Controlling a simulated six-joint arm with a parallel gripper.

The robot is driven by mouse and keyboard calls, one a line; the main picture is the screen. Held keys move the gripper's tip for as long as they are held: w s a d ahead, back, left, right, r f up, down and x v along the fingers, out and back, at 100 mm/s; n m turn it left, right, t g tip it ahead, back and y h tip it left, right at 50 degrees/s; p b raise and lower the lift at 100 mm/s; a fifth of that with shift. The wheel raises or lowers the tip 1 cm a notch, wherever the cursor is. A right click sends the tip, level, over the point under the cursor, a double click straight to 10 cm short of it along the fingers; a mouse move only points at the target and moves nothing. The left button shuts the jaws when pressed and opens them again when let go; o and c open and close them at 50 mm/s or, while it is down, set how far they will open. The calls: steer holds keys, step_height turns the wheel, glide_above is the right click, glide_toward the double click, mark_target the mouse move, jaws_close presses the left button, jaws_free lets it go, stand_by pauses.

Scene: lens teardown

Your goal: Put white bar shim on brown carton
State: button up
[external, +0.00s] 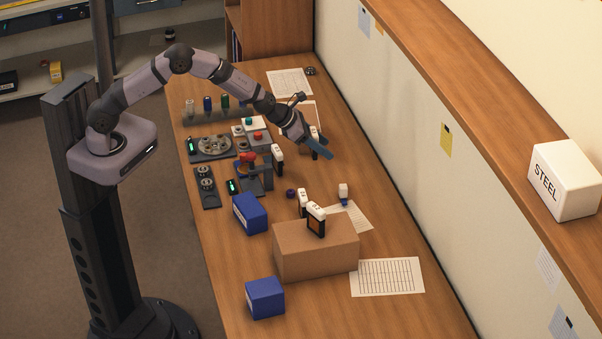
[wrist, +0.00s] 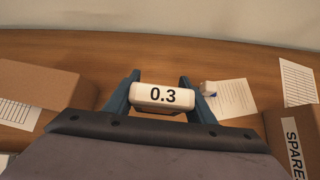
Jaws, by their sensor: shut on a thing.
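My gripper (external: 318,148) is shut on a white bar shim (wrist: 163,96) marked 0.3. In the wrist view the bar lies crosswise between the two blue fingers (wrist: 160,99). In the external view the held shim (external: 313,130) shows partly behind the fingers, above the back part of the bench. The brown carton (external: 300,256) stands at the front of the bench, well away from my gripper. Its side, labelled SPARES, shows at the right edge of the wrist view (wrist: 280,128). A white-topped dark piece (external: 316,220) stands on the carton.
Similar white-topped pieces stand behind the carton (external: 302,200) and near the red-topped device (external: 277,157). A small white and blue bottle (external: 343,192) stands by a paper sheet. Blue boxes (external: 250,213) (external: 265,298) flank the carton's left. A brown box (wrist: 40,85) is left in the wrist view.

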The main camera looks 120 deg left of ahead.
steer(key=s+a+r+n+g+y+p, duration=0.1)
steer(key=s+a+r+n+p, duration=0.1)
steer(key=s+a+r, duration=0.45)
step_height(320, 180, up, 4)
steer(key=p, duration=0.2)
glide_above(311, 117)
steer(key=w+d, duration=0.2)
steer(key=shift+m, duration=0.4)
steer(key=shift+w+d+f+b, duration=0.1)
steer(key=shift+d+f+b, duration=0.55)
steer(key=shift+f, duration=1.05)
steer(key=shift+w+d+f+b, duration=0.1)
steer(key=shift+d+f+b, duration=0.15)
steer(key=shift+f+b, duration=1.15)
steer(key=shift+w+d+f+b, duration=0.1)
steer(key=shift+d+f+b, duration=0.4)
steer(key=shift+f, duration=1.55)
steer(key=shift+f, duration=0.1)
steer(key=shift+f, duration=0.15)
steer(key=o, duration=1)
steer(key=shift+o, duration=0.2)
